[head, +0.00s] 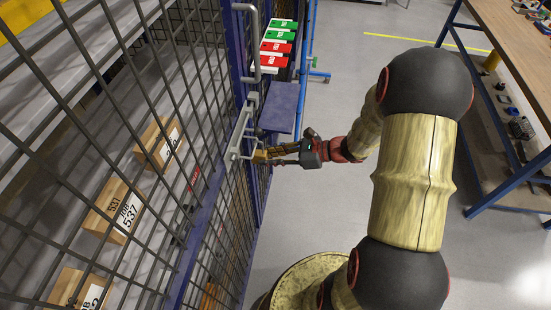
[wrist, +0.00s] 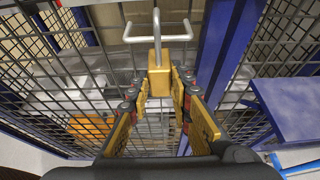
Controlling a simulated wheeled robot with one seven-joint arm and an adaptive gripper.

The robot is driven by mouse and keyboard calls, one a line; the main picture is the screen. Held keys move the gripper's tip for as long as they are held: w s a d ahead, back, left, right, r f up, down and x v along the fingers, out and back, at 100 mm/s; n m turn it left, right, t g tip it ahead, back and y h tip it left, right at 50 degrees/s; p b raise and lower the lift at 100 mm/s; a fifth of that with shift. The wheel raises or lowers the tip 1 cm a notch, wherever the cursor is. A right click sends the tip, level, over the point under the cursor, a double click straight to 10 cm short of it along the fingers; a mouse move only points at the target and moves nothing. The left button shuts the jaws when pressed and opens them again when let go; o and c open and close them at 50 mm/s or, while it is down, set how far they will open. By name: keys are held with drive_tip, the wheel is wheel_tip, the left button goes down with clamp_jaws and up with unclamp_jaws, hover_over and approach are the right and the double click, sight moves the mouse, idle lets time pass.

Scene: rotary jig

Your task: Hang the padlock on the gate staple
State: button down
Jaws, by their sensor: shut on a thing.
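The padlock has a brass-coloured body (wrist: 159,82) and a pale shackle that stands up from it, seen nearly edge-on in the wrist view. My gripper (wrist: 160,92) is shut on the padlock body, its fingertips on either side. In the head view the padlock (head: 260,156) is a small yellow block at the tip of my gripper (head: 269,153), close to the gate. The pale U-shaped staple (wrist: 175,38) crosses behind or through the shackle in the wrist view. I cannot tell whether the shackle is around its bar. In the head view the staple (head: 235,140) juts from the blue gate frame.
The mesh gate (head: 110,130) fills the left, with labelled boxes (head: 158,142) behind it. A workbench (head: 510,45) is at the right. The floor between is clear.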

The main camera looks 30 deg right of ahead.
drive_tip(key=shift+w+a, duration=0.35)
drive_tip(key=shift+a, duration=0.2)
drive_tip(key=shift+f+b, duration=0.8)
drive_tip(key=shift+f, duration=0.3)
drive_tip(key=c, duration=1.5)
unclamp_jaws()
drive_tip(key=shift+c, duration=0.2)
drive_tip(key=shift+d, duration=0.15)
drive_tip(key=v, duration=1.2)
